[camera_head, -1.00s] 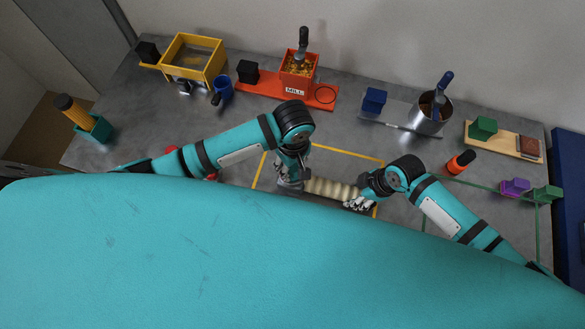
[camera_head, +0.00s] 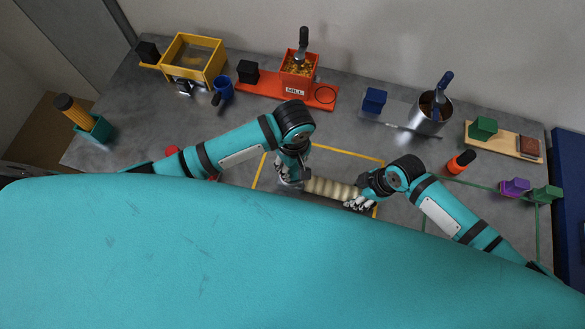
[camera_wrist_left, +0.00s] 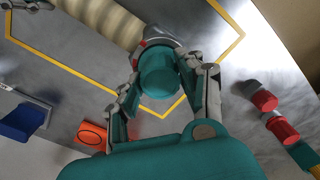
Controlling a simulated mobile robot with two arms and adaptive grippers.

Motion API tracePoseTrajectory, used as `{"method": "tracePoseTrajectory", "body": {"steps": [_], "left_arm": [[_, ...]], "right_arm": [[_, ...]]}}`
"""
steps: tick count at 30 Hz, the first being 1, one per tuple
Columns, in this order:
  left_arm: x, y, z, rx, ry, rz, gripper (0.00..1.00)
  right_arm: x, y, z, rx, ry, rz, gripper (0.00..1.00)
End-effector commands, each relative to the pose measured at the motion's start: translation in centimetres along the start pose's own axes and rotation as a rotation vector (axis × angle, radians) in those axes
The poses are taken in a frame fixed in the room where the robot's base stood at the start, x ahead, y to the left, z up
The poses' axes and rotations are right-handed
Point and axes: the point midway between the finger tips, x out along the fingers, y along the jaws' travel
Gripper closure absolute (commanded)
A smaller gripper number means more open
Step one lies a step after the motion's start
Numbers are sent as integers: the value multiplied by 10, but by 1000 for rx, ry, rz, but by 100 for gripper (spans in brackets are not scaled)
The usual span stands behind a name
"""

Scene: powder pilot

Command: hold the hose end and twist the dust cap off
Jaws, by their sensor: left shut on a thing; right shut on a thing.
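The beige ribbed hose (camera_head: 332,188) lies across the yellow-outlined area between my two grippers. Its left end shows in the left wrist view, where the hose (camera_wrist_left: 108,22) ends in a silver collar with red marks, and a teal dust cap (camera_wrist_left: 158,75) sits at that end. My left gripper (camera_head: 288,180) is shut on the cap, with a finger on either side of it in the left wrist view (camera_wrist_left: 170,72). My right gripper (camera_head: 357,203) is shut on the hose near its right end. My own teal body hides the near part of the table.
A red mill (camera_head: 297,72), a yellow-framed sieve (camera_head: 194,60) and a metal pot (camera_head: 431,112) stand along the back. An orange-and-black item (camera_head: 459,162) is right of my right arm. Red knobs (camera_wrist_left: 274,115) lie near my left gripper. The table centre behind the hose is clear.

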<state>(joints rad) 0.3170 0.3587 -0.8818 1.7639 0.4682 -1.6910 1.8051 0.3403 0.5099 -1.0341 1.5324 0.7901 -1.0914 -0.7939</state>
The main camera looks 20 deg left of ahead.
Motion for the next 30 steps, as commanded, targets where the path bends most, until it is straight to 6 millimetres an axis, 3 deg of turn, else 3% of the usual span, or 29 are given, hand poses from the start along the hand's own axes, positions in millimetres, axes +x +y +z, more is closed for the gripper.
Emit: {"method": "tracePoseTrajectory", "body": {"steps": [5,30], "left_arm": [[-1,0,1,-215,-3,1,95],[-11,0,0,-203,0,1,95]], "right_arm": [[0,0,2,2,-5,-1,100],[0,0,0,0,-1,-1,100]]}}
